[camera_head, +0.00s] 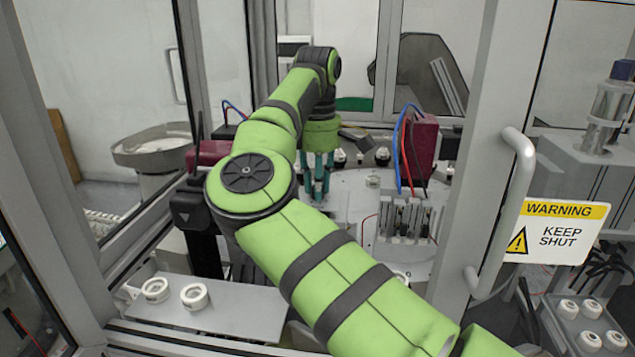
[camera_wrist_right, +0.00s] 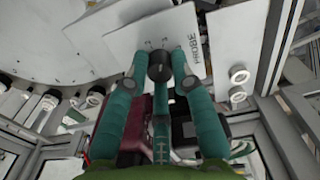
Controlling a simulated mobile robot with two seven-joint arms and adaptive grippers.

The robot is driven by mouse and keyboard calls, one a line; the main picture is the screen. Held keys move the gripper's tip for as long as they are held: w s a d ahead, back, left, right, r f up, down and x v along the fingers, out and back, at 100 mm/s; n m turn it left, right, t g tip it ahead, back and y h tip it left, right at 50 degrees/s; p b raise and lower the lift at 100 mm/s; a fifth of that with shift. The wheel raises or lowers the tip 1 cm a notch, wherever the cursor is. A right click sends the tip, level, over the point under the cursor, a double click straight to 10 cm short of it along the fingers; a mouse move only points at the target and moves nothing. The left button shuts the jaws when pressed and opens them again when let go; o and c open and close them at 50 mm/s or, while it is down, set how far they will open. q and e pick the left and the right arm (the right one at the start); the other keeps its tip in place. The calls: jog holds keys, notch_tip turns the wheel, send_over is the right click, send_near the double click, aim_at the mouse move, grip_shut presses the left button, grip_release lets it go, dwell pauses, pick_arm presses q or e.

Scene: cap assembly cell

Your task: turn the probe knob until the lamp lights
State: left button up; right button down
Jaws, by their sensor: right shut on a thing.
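My right gripper (camera_head: 318,188) reaches into the cell at the end of the green arm, its teal fingers pointing down. The right wrist view shows its fingers (camera_wrist_right: 160,68) shut around the dark round probe knob (camera_wrist_right: 158,72). The knob sits on a light panel (camera_wrist_right: 198,30) marked PROBE. In the head view the fingers and arm hide the knob. I cannot make out a lamp in either view. My left gripper is not in view.
A door frame with a handle (camera_head: 522,180) and a warning sign (camera_head: 556,231) stands at the right. A dark red box (camera_head: 420,145) with cables is right of the gripper. A bowl feeder (camera_head: 160,142) stands at left. White rings (camera_head: 195,296) sit on a front plate (camera_head: 240,313).

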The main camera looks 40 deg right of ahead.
jog(key=shift+f+m, duration=0.1)
jog(key=shift+m, duration=0.6)
jog(key=c, duration=1.1)
grip_release()
jog(key=shift+o, duration=0.2)
notch_tip(320, 180, up, 12)
